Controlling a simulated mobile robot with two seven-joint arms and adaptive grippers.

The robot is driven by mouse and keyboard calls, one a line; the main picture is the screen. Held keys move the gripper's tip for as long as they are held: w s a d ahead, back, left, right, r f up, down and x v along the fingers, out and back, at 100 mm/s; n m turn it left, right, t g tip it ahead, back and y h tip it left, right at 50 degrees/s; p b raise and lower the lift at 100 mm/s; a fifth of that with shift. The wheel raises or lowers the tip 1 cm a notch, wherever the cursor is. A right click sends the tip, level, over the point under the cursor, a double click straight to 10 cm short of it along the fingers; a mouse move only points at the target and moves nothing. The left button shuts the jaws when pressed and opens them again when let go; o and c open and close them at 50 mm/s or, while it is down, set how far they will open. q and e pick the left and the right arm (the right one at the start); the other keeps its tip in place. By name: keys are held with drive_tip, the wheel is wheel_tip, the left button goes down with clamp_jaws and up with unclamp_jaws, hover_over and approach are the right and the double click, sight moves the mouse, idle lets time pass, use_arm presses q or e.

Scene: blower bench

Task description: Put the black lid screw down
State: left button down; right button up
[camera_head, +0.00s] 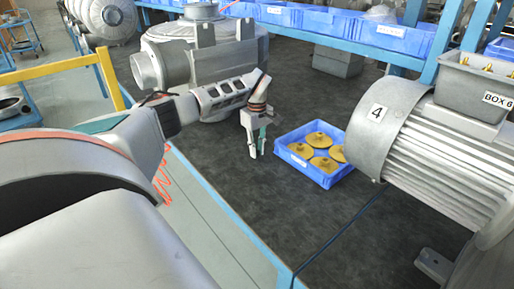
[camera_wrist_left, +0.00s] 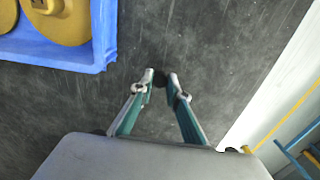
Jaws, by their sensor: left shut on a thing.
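My left gripper (camera_head: 257,152) hangs fingers-down over the dark mat, just left of the blue crate. In the left wrist view its two fingers (camera_wrist_left: 163,82) are closed in on a small dark thing between the tips, the black lid screw (camera_wrist_left: 160,78). The screw is tiny and hard to make out against the dark mat, and I cannot tell whether it touches the mat. In the head view the screw is too small to see. My right gripper is not in view.
The blue crate (camera_head: 329,178) holds several yellow discs (camera_head: 320,140). A grey motor (camera_head: 376,127) marked 4 stands at right, with a grey BOX 6 bin (camera_head: 472,88) on top. A round metal blower (camera_head: 205,50) stands behind. The dark mat (camera_head: 290,225) is clear in front of the crate.

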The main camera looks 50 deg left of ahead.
use_arm(q)
drive_tip(key=shift+f, duration=0.2)
drive_tip(key=c, duration=2.2)
unclamp_jaws()
drive_tip(key=shift+o, duration=1.2)
drive_tip(key=shift+r, duration=0.1)
